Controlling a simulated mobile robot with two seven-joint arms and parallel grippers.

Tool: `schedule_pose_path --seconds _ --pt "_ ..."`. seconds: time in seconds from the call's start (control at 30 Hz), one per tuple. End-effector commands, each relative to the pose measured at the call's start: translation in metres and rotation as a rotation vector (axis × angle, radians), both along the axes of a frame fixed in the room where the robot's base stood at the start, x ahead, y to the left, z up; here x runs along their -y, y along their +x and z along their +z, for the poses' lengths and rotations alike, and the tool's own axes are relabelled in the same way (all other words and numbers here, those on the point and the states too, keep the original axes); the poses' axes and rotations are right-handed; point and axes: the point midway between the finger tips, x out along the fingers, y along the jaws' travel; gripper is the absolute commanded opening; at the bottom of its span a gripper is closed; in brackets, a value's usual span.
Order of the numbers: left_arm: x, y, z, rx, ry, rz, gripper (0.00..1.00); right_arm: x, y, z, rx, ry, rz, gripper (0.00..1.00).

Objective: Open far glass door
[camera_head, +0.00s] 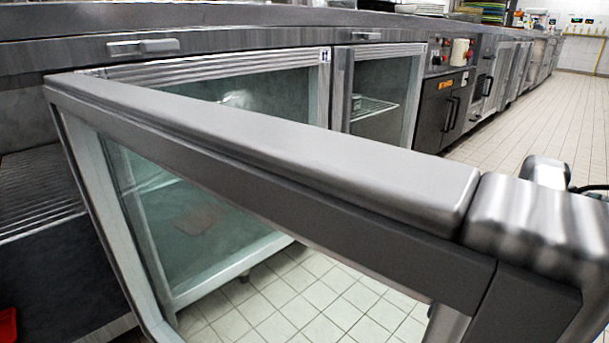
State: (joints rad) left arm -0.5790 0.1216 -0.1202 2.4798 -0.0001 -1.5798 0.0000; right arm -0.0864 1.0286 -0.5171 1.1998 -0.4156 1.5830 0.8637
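A glass door with a thick steel frame (270,143) stands swung open across the foreground. It runs from the cabinet at the left toward me at the lower right. Behind it, a wide glass door (285,95) in the counter front looks shut; its lower part shows through the open door's pane. Further right, a narrower glass door (375,95) also looks shut, with a wire shelf behind its pane. I cannot tell which one the task calls far. Neither of my grippers can be made out in this view.
The left compartment (40,185) is exposed, with a ribbed shelf. A steel counter (240,38) runs along the back toward control knobs and dark cabinets (441,110). A rounded grey part with a black cable shows at the right edge. Tiled floor (520,130) is free beyond the door.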

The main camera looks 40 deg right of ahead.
Motion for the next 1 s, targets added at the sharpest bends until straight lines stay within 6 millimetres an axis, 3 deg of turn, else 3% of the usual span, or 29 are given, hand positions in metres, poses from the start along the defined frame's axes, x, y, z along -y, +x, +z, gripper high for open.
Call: schedule_pose_path --seconds 0.43,0.47,0.6,0.67,1.0 --pt "-0.0004 -0.0001 0.0 0.0 0.001 0.001 0.5 -0.0001 0.0012 -0.0005 0.0 0.0 -0.005 0.0" --pt "-0.0004 -0.0001 0.0 0.0 0.001 0.001 0.5 -0.0001 0.0012 -0.0005 -0.001 0.0 -0.005 0.38" --pt "-0.0003 -0.0003 0.0 -0.001 0.001 0.001 0.5 -0.0002 0.001 -0.0003 -0.001 0.0 -0.004 0.54" --pt "-0.0003 -0.0003 0.0 -0.001 0.001 0.001 0.5 -0.0002 0.0009 -0.0002 -0.001 0.001 -0.003 0.57" --pt "-0.0001 -0.0004 -0.0027 -0.001 0.0 0.001 0.5 0.0071 0.0007 -0.0016 -0.001 -0.002 -0.004 0.57"
